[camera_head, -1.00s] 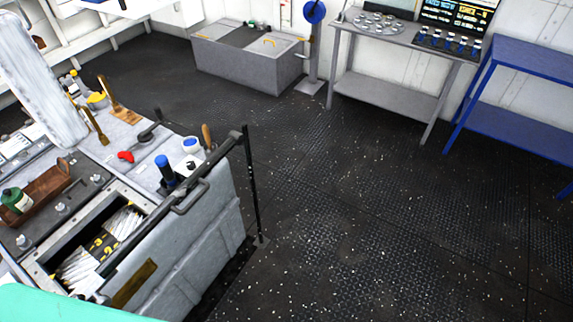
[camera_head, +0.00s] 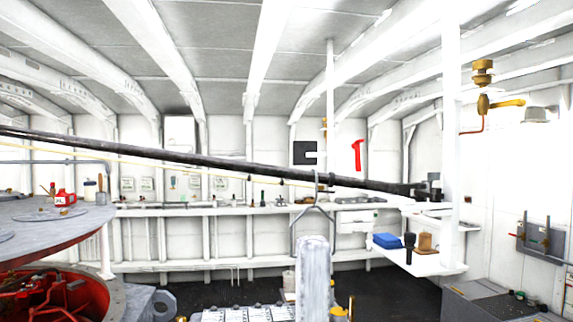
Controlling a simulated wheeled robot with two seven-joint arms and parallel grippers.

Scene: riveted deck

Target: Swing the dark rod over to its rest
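The long dark rod (camera_head: 215,161) spans the view from the left edge, sloping slightly down to the right. Its right end, with a dark fitting (camera_head: 433,188), is near the white shelf on the right; I cannot tell whether it touches anything there. A thin grey inverted-V frame (camera_head: 298,222) shows just below the rod at centre right. I cannot tell whether it hangs from the rod or stands under it, nor whether it is the rest. Neither of my grippers is in view.
A round grey platform (camera_head: 50,222) with a red can (camera_head: 65,198) stands at left, above a red-rimmed opening (camera_head: 60,292). A blue box (camera_head: 387,240) sits on the right shelf (camera_head: 432,264). A white post (camera_head: 451,130) rises there. Dark floor (camera_head: 385,298) shows at lower right.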

